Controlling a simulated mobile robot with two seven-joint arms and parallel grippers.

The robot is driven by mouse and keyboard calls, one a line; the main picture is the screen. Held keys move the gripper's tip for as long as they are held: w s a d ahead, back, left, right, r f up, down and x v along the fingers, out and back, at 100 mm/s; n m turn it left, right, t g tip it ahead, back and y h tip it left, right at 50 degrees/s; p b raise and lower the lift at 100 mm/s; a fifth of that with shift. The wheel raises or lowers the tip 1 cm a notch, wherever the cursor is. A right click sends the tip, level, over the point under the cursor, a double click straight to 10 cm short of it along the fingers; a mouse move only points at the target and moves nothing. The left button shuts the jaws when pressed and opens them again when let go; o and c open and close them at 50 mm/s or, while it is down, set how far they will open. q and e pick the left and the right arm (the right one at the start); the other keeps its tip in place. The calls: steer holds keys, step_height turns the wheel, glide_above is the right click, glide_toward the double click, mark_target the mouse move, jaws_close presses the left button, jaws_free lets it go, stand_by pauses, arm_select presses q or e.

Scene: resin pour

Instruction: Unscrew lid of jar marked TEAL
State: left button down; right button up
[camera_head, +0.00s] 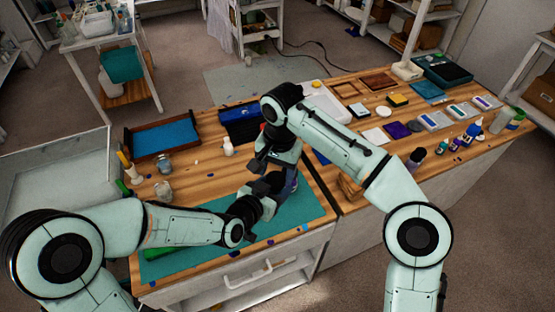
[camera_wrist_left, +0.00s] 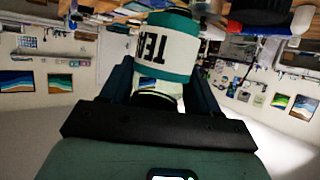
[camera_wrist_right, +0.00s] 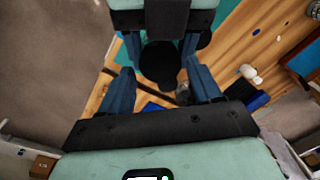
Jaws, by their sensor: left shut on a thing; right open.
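A jar (camera_wrist_left: 165,48) with a white label reading TEA and part of another letter, upside down in the left wrist view, has teal bands. My left gripper (camera_wrist_left: 160,82) is shut on the jar, its fingers on either side. In the head view my left gripper (camera_head: 272,186) is above the teal mat (camera_head: 318,205), and the arms mostly hide the jar. My right gripper (camera_head: 266,158) is close to the left one. In the right wrist view its fingers (camera_wrist_right: 160,85) are spread, with a dark round shape beyond them; I cannot tell whether that is the lid.
A blue-lined wooden tray (camera_head: 160,140), a white bottle (camera_head: 228,147) and a glass jar (camera_head: 163,189) stand at the left of the bench. A dark blue box (camera_head: 240,120) is behind my grippers. Several bottles, pads and frames cover the right side.

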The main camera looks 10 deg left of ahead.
steer(key=shift+f, duration=1.05)
steer(key=c, duration=0.9)
steer(key=shift+n, duration=1.6)
steer(key=o, duration=1.2)
steer(key=shift+a, duration=0.1)
